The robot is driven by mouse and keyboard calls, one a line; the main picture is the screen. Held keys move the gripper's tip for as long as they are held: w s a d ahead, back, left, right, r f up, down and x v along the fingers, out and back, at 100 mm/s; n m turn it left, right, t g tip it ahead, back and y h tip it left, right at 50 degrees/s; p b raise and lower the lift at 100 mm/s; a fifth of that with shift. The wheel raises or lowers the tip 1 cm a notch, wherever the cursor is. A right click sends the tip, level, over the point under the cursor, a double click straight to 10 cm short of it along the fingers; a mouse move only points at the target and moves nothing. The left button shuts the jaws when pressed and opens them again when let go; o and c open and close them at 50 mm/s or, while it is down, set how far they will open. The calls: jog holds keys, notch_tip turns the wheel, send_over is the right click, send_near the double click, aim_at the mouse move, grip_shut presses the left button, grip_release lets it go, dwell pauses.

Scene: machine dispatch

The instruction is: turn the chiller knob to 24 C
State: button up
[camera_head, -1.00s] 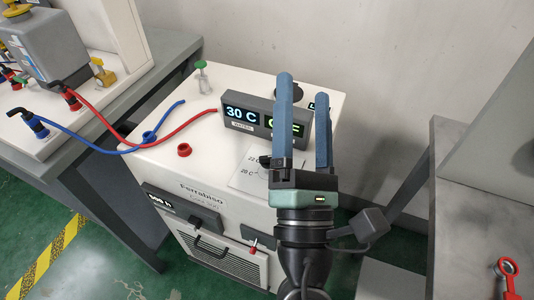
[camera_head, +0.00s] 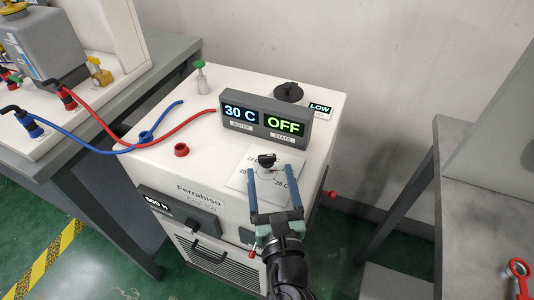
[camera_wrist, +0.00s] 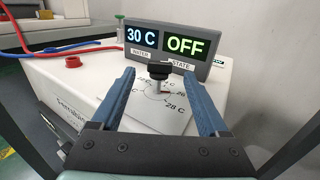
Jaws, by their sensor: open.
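The chiller (camera_head: 160,155) is a white box with a display (camera_head: 266,118) on top reading 30 C for water and OFF for state. The chiller knob (camera_head: 266,160) is small and black, on a pale dial plate (camera_head: 240,178) with temperature marks; 28 C is readable, others are partly hidden. The knob also shows in the wrist view (camera_wrist: 159,70), standing on a pale stem. My gripper (camera_head: 270,170) is open and empty, its two blue fingers spread at the near side of the knob. In the wrist view the knob appears between and beyond the fingertips, with no visible contact.
A black cap (camera_head: 289,92) and a LOW label (camera_head: 319,107) are behind the display. Red (camera_head: 190,122) and blue (camera_head: 110,150) hoses cross the chiller's left side. A green-topped valve (camera_head: 200,75) stands at the back left. A grey table (camera_head: 475,190) is at right.

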aim_at(268, 161)
jog(key=w, duration=0.5)
jog(key=shift+w+a, duration=0.3)
jog(key=shift+a, duration=0.1)
grip_shut()
jog(key=shift+f+y+b, duration=0.15)
jog(key=shift+y+b, duration=0.35)
jog(key=shift+b, duration=0.05)
